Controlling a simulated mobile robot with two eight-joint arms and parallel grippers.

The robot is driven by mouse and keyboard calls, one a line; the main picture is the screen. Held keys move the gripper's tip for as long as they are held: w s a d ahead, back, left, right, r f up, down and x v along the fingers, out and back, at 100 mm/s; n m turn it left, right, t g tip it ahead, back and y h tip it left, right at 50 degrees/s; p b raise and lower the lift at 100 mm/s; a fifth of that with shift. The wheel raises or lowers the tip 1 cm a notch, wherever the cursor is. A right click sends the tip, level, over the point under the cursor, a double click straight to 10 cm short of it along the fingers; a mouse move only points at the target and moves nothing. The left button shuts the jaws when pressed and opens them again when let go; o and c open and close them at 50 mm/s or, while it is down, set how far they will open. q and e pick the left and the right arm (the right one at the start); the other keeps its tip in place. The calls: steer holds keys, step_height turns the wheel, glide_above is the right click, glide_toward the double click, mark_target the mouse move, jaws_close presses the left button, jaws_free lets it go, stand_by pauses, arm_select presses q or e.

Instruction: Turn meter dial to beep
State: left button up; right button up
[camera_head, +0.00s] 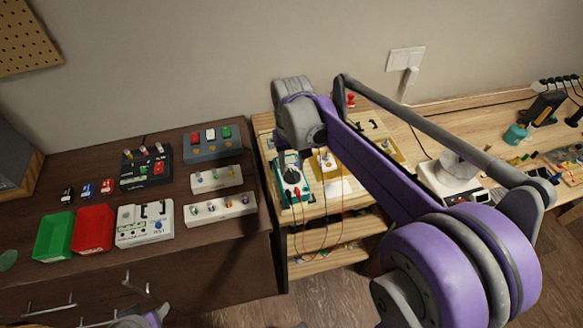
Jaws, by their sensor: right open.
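The teal-edged meter (304,188) lies on the light wooden bench, with a dark dial on its face. Red and dark leads run from its lower end. My right arm reaches in from the right, and its wrist hangs over the meter's upper end. My right gripper (290,156) is open just above the meter's face, close to the dial. Its fingers are small and dark here, and I cannot tell whether they touch the dial. The dial's pointer and display cannot be read. Only a bit of my left arm shows at the bottom edge; its gripper is out of view.
A small white device (325,160) lies right of the meter. A white scale (448,183) stands further right. On the dark cabinet are a green bin (53,237), a red bin (93,229), a white tester (145,224) and switch boxes. The wall is close behind.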

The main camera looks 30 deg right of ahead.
steer(key=shift+f, duration=0.8)
jaws_close()
